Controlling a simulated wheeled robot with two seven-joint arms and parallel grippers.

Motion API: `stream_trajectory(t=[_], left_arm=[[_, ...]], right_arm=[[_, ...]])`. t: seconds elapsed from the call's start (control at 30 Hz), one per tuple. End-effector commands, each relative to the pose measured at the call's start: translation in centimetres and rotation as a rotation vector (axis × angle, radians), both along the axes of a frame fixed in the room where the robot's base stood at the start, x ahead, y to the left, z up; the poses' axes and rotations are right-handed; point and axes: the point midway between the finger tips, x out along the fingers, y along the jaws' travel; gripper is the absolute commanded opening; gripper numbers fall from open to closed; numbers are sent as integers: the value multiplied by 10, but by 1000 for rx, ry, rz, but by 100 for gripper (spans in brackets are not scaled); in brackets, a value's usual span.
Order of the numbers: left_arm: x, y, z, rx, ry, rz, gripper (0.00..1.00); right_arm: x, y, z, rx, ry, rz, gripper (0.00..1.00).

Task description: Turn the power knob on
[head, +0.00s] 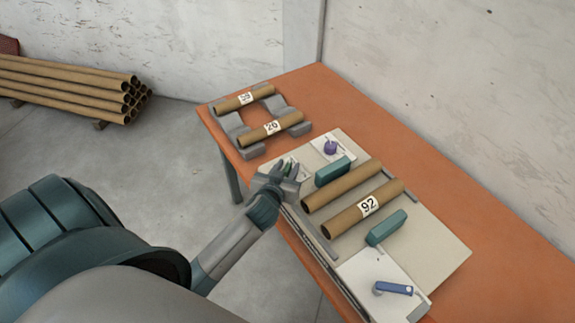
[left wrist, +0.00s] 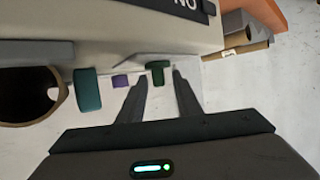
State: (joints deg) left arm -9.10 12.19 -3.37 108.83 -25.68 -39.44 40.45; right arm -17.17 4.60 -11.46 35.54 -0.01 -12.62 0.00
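A small green knob, likely the power knob (left wrist: 158,70), is T-shaped in the left wrist view. It shows between the tips of my left gripper (left wrist: 158,78), whose two fingers are apart with a gap on each side of the knob. I cannot tell whether they touch it. In the head view my left gripper (head: 290,172) is at the machine's near left corner, over a pale plate, and largely hides the knob. A dark label with upside-down white letters (left wrist: 188,4) is partly cut off at the top of the wrist view. My right gripper is not in view.
The winder (head: 440,255) carries two cardboard tubes (head: 365,205), teal blocks (head: 387,228), a purple knob (head: 331,147) and a blue lever (head: 393,288). Two more tubes rest on grey stands (head: 232,124) on the orange table (head: 350,105). Tubes are stacked on the floor (head: 70,85).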

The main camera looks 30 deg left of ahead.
Motion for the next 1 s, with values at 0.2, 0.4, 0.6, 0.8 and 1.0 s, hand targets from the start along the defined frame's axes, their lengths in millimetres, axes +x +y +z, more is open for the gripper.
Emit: stream_trajectory(t=[0.2, 0.4, 0.6, 0.8, 1.0], left_arm=[[6, 2, -2, 1, -1, -1, 31], [5, 2, -2, 1, -1, 0, 31], [5, 2, -2, 1, -1, 0, 0], [5, 2, -2, 1, -1, -5, 0], [5, 2, -1, 1, 0, -37, 0]], right_arm=[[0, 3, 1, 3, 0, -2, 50], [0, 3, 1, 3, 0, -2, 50], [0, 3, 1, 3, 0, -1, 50], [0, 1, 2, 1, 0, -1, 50], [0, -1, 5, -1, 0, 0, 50]])
